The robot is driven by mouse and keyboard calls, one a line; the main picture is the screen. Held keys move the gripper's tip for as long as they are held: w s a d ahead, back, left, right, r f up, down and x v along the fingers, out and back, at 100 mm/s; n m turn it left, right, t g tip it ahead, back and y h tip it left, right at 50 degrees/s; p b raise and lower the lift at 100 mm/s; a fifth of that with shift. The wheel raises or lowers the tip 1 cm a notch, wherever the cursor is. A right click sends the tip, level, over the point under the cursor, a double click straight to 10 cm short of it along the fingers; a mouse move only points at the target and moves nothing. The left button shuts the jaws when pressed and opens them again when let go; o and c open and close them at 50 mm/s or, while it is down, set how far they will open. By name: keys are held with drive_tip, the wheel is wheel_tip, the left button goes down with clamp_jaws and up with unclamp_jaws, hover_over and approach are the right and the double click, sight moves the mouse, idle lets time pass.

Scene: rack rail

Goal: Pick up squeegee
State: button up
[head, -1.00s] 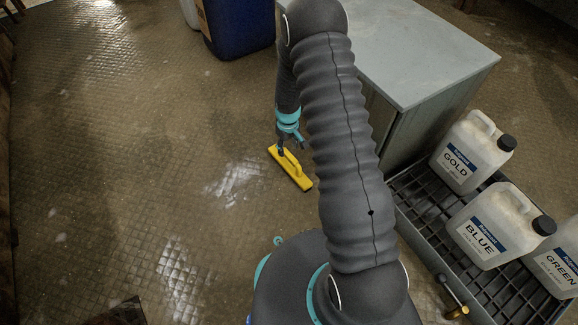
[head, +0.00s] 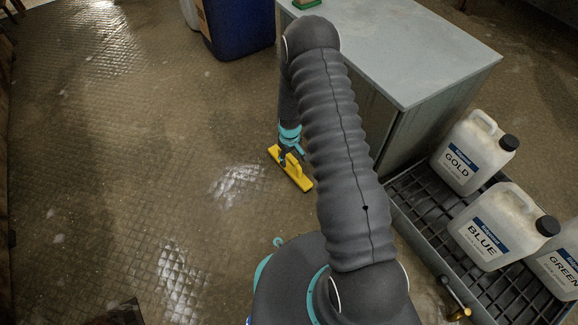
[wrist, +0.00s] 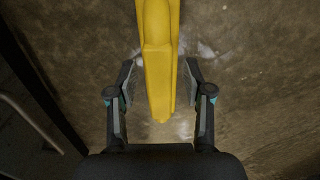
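The yellow squeegee (head: 291,170) lies on the wet tiled floor in the head view, left of the grey cabinet. In the wrist view the squeegee (wrist: 158,60) runs from the top edge down to between the fingers. My gripper (wrist: 161,95) is open, with one finger on each side of the squeegee's near end and a visible gap on both sides. In the head view my gripper (head: 291,156) is low over the squeegee and hides part of it. I cannot tell its exact height above the squeegee.
A grey cabinet (head: 420,50) stands right of the arm, with a green item (head: 307,3) on top. A black slatted rack (head: 425,205) holds white jugs labelled GOLD (head: 470,150), BLUE (head: 495,230) and GREEN (head: 560,262). A blue container (head: 238,28) stands behind. Floor to the left is clear.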

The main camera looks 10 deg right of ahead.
clamp_jaws()
drive_tip(key=shift+r, duration=0.2)
drive_tip(key=shift+r, duration=0.3)
drive_tip(key=r, duration=0.2)
drive_tip(key=r+p, duration=0.1)
drive_tip(key=r, duration=0.1)
drive_tip(key=shift+d, duration=0.35)
drive_tip(key=s+d+r, duration=0.1)
drive_tip(key=d+r, duration=0.5)
drive_tip(key=d, duration=0.5)
drive_tip(key=shift+s+p, duration=0.2)
drive_tip(key=shift+p, duration=0.2)
